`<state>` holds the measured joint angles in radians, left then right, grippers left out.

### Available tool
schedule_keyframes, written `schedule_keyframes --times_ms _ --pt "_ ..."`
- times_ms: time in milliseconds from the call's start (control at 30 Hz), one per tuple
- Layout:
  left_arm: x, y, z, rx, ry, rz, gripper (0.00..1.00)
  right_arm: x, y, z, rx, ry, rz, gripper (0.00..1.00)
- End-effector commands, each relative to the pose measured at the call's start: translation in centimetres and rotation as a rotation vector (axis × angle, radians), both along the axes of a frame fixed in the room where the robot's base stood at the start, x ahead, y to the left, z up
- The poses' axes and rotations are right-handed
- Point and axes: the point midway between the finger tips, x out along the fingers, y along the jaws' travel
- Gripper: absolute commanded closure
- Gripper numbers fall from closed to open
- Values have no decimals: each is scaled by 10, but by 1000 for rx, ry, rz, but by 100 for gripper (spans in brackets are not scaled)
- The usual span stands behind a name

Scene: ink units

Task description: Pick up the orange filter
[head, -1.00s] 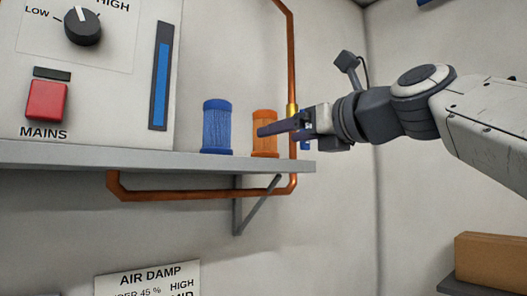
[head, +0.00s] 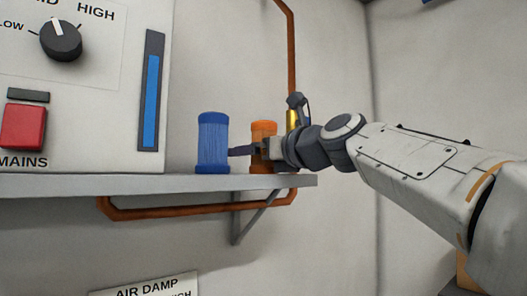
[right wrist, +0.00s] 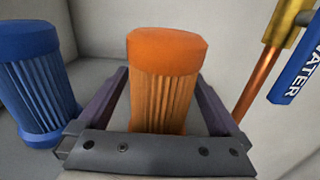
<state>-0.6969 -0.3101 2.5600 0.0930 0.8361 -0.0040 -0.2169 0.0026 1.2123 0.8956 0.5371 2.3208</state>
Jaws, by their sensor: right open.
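The orange filter (head: 264,129) stands upright on the grey shelf, partly hidden behind my right gripper in the head view. In the right wrist view the orange filter (right wrist: 165,80) stands between the two open fingers, with a gap to each side. My right gripper (right wrist: 162,95) is open around it and not closed on it; in the head view the gripper (head: 245,151) is low over the shelf, at the filter's height. The filter's base is hidden by the gripper's body. My left gripper is not in view.
A blue filter (head: 213,142) stands just left of the right gripper's finger, also at left in the wrist view (right wrist: 38,80). A copper pipe with a brass fitting (right wrist: 285,22) and a blue WATER tag (right wrist: 298,70) are at right. The grey shelf (head: 150,184) ends just right of the filter.

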Motion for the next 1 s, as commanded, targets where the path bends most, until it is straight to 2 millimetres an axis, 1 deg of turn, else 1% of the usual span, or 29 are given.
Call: schedule_keyframes --times_ms 167,200,267,300,367,400,433,467,667,767,867,1000 --pt "0 0 -1 0 0 0 5 0 1 0 1 -1 0 0" --pt "0 0 -1 0 0 0 5 0 1 0 1 -1 0 8" --pt "0 0 -1 0 0 0 5 0 0 0 1 -1 0 31" --pt "0 0 -1 0 0 0 5 0 0 0 1 -1 0 46" --pt "0 0 -1 0 0 0 5 0 0 0 1 -1 1 69" --pt "0 0 -1 0 0 0 5 0 0 0 0 0 1 84" --pt "0 0 -1 0 0 0 5 0 0 0 0 0 1 96" --pt "0 0 0 0 0 0 5 0 0 0 1 -2 0 99" --pt "0 0 0 0 0 0 5 -1 0 1 1 -2 0 99" --pt "0 0 2 0 0 0 5 -1 0 5 0 -2 1 99" --pt "0 0 6 0 0 0 5 0 0 14 0 -4 1 99" --pt "0 0 18 0 0 -2 5 0 0 36 -1 -4 1 99"
